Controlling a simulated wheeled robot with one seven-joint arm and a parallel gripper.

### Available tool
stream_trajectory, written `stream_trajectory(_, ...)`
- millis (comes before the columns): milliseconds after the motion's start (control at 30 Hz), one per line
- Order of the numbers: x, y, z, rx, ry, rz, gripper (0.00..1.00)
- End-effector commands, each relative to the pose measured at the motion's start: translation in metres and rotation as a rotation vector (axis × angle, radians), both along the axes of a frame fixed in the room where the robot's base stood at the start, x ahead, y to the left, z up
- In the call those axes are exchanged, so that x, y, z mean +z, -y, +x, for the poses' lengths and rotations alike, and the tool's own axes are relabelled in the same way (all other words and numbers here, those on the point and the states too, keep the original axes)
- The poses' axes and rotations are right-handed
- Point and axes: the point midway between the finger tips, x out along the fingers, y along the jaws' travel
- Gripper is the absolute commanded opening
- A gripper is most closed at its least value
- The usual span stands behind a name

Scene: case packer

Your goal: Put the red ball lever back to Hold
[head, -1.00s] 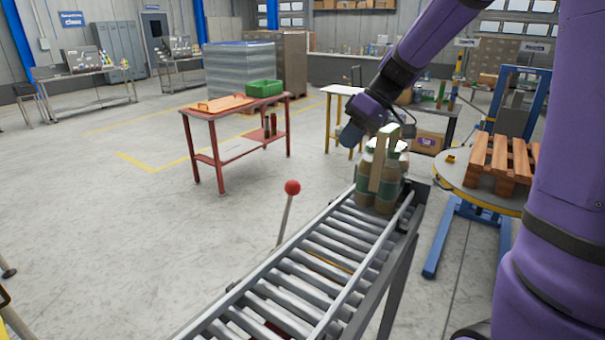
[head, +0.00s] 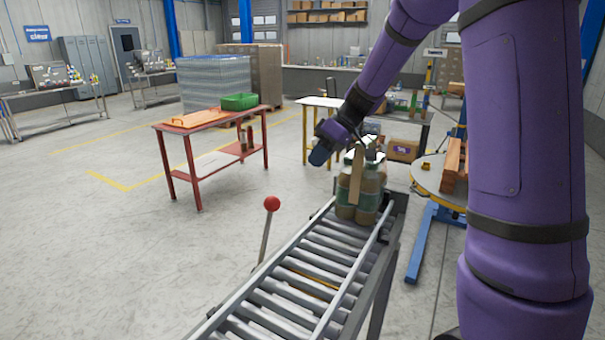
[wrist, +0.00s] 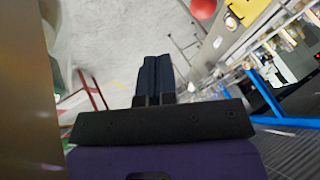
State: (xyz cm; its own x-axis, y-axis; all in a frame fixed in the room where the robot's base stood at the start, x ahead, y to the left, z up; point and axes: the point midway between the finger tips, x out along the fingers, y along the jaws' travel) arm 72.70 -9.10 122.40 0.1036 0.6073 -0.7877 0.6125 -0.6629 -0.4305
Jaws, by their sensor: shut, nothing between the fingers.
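The red ball (head: 272,203) tops a thin grey lever (head: 265,240) left of the roller conveyor in the head view. The lever leans slightly, its ball end to the right. My gripper (head: 320,157) is above and right of the ball, apart from it, close to the left of the bottle pack. In the wrist view the dark fingers of my gripper (wrist: 155,75) lie together with nothing between them. A red ball (wrist: 203,8) shows at that view's top edge, beyond the fingertips. No Hold marking is readable.
Bottles with a beige upright piece (head: 356,175) stand at the conveyor's far end, close to my gripper. The roller conveyor (head: 290,290) runs toward me. A red table (head: 205,122) stands behind left. A round yellow-rimmed platform (head: 425,185) is at right. Floor left of the lever is clear.

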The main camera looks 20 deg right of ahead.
Motion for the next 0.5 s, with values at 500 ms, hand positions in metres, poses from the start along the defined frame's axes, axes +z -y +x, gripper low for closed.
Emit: stream_trajectory(500, -0.073, -0.056, 0.008, 0.001, -0.005, 0.0, 0.0)
